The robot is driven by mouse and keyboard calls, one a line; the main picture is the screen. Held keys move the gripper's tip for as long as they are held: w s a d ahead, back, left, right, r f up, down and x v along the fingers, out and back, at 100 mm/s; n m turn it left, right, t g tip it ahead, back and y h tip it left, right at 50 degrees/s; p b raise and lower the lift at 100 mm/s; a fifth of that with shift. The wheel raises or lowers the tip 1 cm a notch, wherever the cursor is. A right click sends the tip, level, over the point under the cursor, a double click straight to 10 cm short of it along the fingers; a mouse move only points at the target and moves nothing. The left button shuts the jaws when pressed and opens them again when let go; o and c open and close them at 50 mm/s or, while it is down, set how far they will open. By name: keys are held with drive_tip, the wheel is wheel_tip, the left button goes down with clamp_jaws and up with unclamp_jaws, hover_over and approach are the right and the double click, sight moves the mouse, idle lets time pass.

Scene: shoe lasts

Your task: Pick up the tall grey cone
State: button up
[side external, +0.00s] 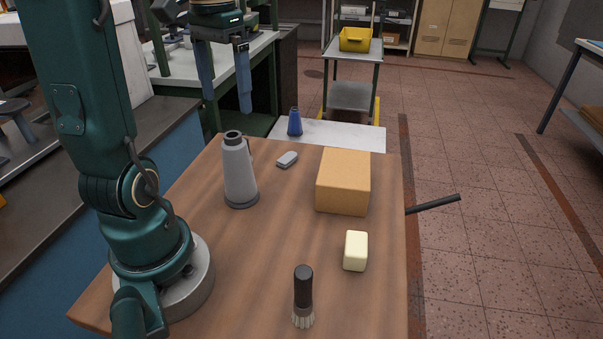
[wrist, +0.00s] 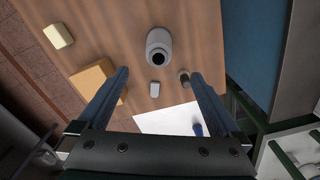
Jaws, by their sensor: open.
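The tall grey cone (side external: 238,172) stands upright on the wooden table, with a darker base and a dark opening at its top. The wrist view shows the cone (wrist: 158,42) from above, beyond the fingertips and roughly centred between them. My gripper (side external: 227,105) is open and empty, its fingers pointing down, above table height toward the far end. In the wrist view my gripper (wrist: 159,73) has its two blue fingers spread wide, with nothing between them. The cone is apart from both fingers.
A small grey block (side external: 287,159) and a cardboard-coloured box (side external: 343,181) lie right of the cone. A pale yellow block (side external: 355,251) and a brush (side external: 303,290) are nearer. A blue cone (side external: 295,123) stands at the far end.

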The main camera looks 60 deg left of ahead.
sight(237, 165)
wheel_tip(237, 165, down, 15)
drive_tip(key=shift+d+f, duration=0.1)
drive_tip(key=shift+f, duration=0.05)
clamp_jaws()
idle(0.7)
